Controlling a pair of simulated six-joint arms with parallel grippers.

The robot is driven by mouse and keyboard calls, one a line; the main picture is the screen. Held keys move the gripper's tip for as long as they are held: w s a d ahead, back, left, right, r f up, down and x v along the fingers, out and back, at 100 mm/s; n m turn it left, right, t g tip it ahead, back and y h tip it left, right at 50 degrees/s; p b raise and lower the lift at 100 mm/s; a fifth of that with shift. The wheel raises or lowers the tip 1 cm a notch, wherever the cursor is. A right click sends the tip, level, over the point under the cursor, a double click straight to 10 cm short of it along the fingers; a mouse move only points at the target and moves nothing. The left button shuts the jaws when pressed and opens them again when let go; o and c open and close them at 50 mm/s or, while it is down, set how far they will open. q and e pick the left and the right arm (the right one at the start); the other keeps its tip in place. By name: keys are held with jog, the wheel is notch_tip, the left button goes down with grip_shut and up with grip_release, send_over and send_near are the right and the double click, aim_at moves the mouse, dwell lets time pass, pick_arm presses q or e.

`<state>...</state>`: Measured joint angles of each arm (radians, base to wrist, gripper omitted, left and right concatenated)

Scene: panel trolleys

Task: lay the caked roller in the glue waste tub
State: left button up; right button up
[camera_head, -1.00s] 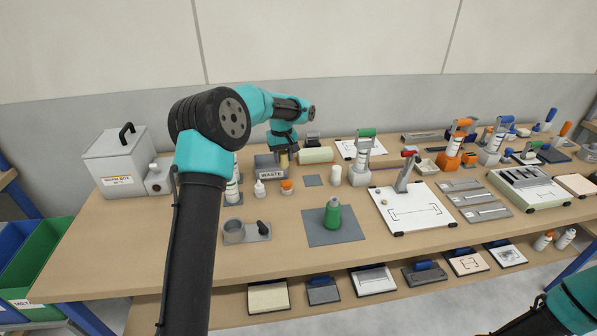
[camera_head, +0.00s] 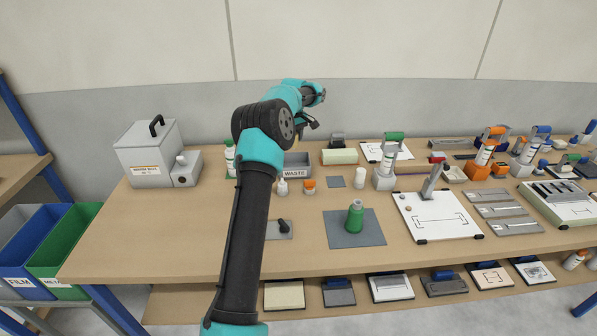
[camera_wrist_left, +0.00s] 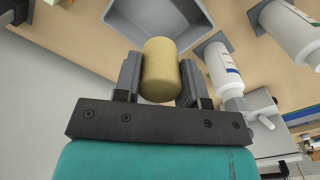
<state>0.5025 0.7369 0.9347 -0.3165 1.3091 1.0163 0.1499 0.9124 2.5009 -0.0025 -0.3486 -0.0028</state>
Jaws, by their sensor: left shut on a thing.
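The caked roller (camera_wrist_left: 161,68), a tan cylinder, sits between the two grey fingers of my left gripper (camera_wrist_left: 160,80) in the left wrist view. The gripper is shut on it. The grey glue waste tub (camera_wrist_left: 170,14) shows past the roller's far end at the top of that view, with its open inside partly visible. In the head view the tub (camera_head: 297,161), labelled WASTE, stands at the back of the bench, its left part hidden behind my left arm. The roller is not clear there. My right gripper is not in view.
A white bottle (camera_wrist_left: 222,70) stands close beside the gripper in the left wrist view. A small white bottle (camera_head: 282,187) and an orange-capped jar (camera_head: 309,186) stand before the tub. A cream block (camera_head: 339,157) lies right of it. A grey box (camera_head: 146,150) stands left.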

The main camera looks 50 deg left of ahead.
pick_arm(q)
jog(key=shift+f, duration=2.5)
jog(key=shift+f, duration=2.5)
jog(key=shift+f, duration=0.15)
jog(key=o, duration=1.1)
notch_tip(320, 180, up, 12)
jog(key=shift+r, duration=0.15)
